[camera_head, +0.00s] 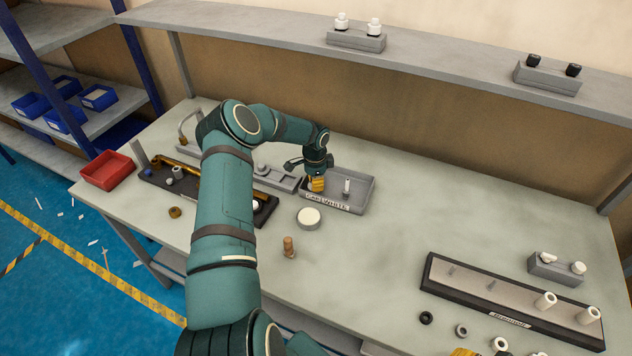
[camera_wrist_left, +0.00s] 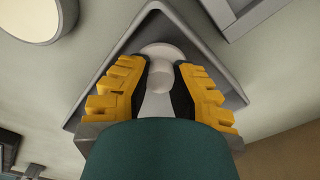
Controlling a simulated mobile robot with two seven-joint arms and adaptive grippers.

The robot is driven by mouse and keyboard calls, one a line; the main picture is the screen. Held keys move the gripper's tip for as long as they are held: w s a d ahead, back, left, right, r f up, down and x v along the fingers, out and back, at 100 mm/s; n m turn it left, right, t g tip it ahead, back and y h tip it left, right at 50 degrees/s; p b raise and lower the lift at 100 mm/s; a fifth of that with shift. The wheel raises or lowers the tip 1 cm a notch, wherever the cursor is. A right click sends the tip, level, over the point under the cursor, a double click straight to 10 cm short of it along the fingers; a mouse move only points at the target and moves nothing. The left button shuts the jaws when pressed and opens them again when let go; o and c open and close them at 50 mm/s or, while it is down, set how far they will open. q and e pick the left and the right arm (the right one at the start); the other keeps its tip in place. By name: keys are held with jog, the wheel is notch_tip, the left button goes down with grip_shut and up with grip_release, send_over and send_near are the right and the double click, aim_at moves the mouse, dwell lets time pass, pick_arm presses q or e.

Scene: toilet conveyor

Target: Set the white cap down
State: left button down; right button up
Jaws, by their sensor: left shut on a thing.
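My left gripper (camera_head: 317,184) is at the left end of a grey tray (camera_head: 362,204) labelled "CAP WHITE". Its yellow fingers are shut on the white cap, which shows between them in the left wrist view (camera_wrist_left: 162,52). In that view the tray's wall (camera_wrist_left: 112,62) runs around the fingers and cap. I cannot tell whether the cap touches the tray floor. In the head view the fingers hide the cap. Another small white piece (camera_head: 347,186) stands upright in the tray. A yellow part of my right gripper (camera_head: 463,352) shows at the bottom edge.
A round white-topped disc (camera_head: 308,218) and a brown peg (camera_head: 289,246) stand in front of the tray. A dark rack (camera_head: 265,214) is partly behind my arm. A red bin (camera_head: 107,171) is at left, a long block (camera_head: 510,305) at right.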

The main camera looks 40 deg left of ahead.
pick_arm(q)
jog(key=shift+f, duration=0.15)
jog(key=c, duration=1.3)
grip_release()
jog(key=shift+r, duration=0.25)
notch_tip(320, 180, up, 12)
jog(key=shift+s, duration=0.1)
jog(key=shift+s+f, duration=0.1)
